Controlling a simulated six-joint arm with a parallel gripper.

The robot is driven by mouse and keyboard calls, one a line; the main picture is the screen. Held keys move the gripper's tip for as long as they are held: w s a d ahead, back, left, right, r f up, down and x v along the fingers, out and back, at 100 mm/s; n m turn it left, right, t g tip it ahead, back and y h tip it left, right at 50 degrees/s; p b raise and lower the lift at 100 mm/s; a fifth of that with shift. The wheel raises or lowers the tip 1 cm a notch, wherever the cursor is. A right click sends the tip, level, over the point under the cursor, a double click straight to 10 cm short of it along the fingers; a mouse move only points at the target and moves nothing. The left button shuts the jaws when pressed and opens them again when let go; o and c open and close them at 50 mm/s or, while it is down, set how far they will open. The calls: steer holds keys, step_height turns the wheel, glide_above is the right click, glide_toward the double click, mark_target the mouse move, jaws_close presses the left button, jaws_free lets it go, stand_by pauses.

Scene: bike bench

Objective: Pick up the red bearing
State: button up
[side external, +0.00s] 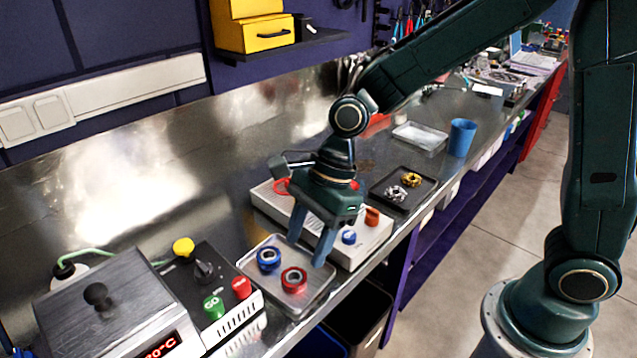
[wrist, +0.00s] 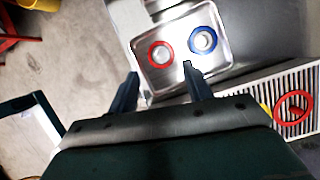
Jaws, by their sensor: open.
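The red bearing (side external: 294,285) lies flat at the front right of a shallow metal tray (side external: 319,298). A blue bearing (side external: 268,265) lies next to it, farther back and left. My gripper (side external: 307,251) hangs above the tray's right side with its fingers pointing down, apart and empty. In the wrist view, the red bearing (wrist: 151,56) lies just beyond the open fingertips (wrist: 161,74), roughly in line with the gap between them. The blue bearing (wrist: 194,42) shows to its right. No finger appears to touch either bearing.
A pale slatted box (side external: 373,243) with a blue knob and a red ring stands close right of the tray. A control box (side external: 215,325) with coloured buttons stands left, beside a metal heater (side external: 110,320). A black tray (side external: 420,201) and a blue cup (side external: 462,138) stand farther back.

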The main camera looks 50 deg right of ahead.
mark_target(297, 267)
steer(key=shift+a+f, duration=0.2)
steer(key=shift+f, duration=0.25)
steer(key=shift+f, duration=0.1)
steer(key=shift+x, duration=2.5)
steer(key=shift+d, duration=0.1)
steer(key=c, duration=0.7)
steer(key=shift+c, duration=0.2)
steer(key=shift+w, duration=0.1)
step_height(297, 267, up, 10)
